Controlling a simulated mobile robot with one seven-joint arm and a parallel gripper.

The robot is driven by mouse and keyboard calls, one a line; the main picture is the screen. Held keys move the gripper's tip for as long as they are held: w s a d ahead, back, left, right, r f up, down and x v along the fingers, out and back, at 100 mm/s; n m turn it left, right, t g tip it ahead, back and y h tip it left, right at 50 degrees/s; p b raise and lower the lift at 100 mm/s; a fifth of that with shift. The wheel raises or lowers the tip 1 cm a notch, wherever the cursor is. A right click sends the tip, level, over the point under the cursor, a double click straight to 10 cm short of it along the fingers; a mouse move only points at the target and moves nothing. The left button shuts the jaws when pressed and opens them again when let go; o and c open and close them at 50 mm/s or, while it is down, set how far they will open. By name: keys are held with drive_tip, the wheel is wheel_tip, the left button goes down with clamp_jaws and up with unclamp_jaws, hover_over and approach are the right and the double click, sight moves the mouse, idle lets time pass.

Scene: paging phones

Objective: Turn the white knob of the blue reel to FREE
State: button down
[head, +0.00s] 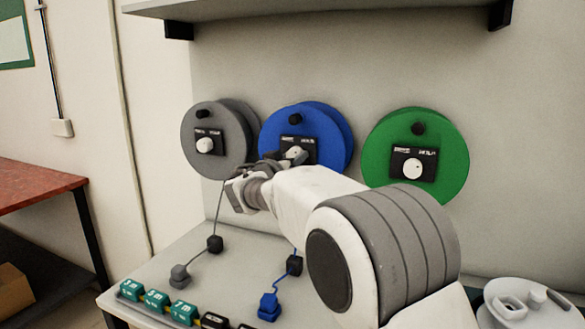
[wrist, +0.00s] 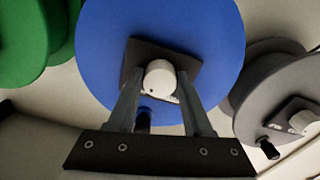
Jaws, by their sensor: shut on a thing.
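The blue reel (head: 330,120) hangs on the wall panel between a grey and a green reel. Its black label plate (head: 290,141) is partly hidden by my gripper (head: 290,157) in the head view. In the wrist view, the blue reel (wrist: 215,45) fills the middle, with the white knob (wrist: 159,76) on the dark plate (wrist: 136,52). The two fingers of my gripper (wrist: 160,86) stand on either side of the knob, shut on it. The plate's lettering is too small or covered to read, so the knob's setting cannot be told.
The grey reel (head: 190,125) and the green reel (head: 385,125) flank the blue one closely, each with its own white knob. A shelf (head: 300,8) runs above. Below, a bench (head: 190,250) carries cords and a row of small teal and black blocks.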

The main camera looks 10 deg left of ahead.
drive_tip(key=shift+d+r+n+b, duration=0.1)
drive_tip(key=shift+n+b, duration=2)
drive_tip(key=shift+n, duration=5.6)
drive_tip(key=shift+c, duration=1.6)
unclamp_jaws()
